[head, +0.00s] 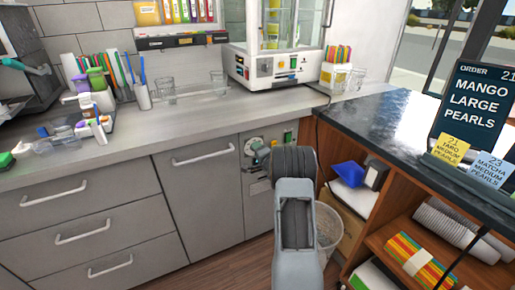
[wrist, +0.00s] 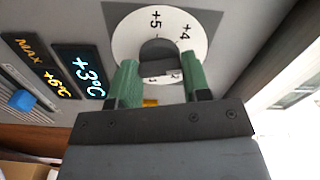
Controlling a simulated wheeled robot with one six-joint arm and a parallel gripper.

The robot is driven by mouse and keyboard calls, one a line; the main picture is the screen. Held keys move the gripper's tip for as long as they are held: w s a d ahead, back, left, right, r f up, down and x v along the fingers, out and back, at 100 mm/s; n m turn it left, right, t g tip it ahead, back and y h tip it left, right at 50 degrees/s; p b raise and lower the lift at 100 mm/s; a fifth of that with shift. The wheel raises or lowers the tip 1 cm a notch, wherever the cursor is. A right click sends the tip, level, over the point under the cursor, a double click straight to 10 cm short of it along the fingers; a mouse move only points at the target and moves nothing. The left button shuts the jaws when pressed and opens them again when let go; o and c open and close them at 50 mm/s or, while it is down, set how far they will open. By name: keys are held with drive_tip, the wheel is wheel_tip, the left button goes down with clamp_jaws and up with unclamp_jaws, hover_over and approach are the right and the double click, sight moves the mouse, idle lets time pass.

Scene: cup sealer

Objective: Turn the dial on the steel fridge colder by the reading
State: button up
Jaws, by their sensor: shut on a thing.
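The dial (wrist: 160,52) is a dark knob on a white plate (wrist: 128,42) marked with +5, +4 and a partly hidden 3. My gripper (wrist: 160,70) has its two green fingers shut on the knob, one on each side. A display (wrist: 88,70) beside the dial reads +3°C in pale blue. Another display (wrist: 40,65) reads MAX +6°C in orange. In the head view, the steel panel (head: 256,188) with the dial plate (head: 254,146) is under the counter, and my arm partly covers it.
A wire bin (head: 328,228) stands right of my arm, next to the open wooden shelves (head: 405,237). Grey drawers (head: 80,215) line the left.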

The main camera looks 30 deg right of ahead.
drive_tip(key=shift+m+p, duration=0.5)
drive_tip(key=shift+m, duration=1)
drive_tip(key=o, duration=0.9)
drive_tip(key=s, duration=0.4)
drive_tip(key=s+a, duration=0.1)
drive_tip(key=s, duration=0.8)
drive_tip(key=shift+s+a, duration=0.4)
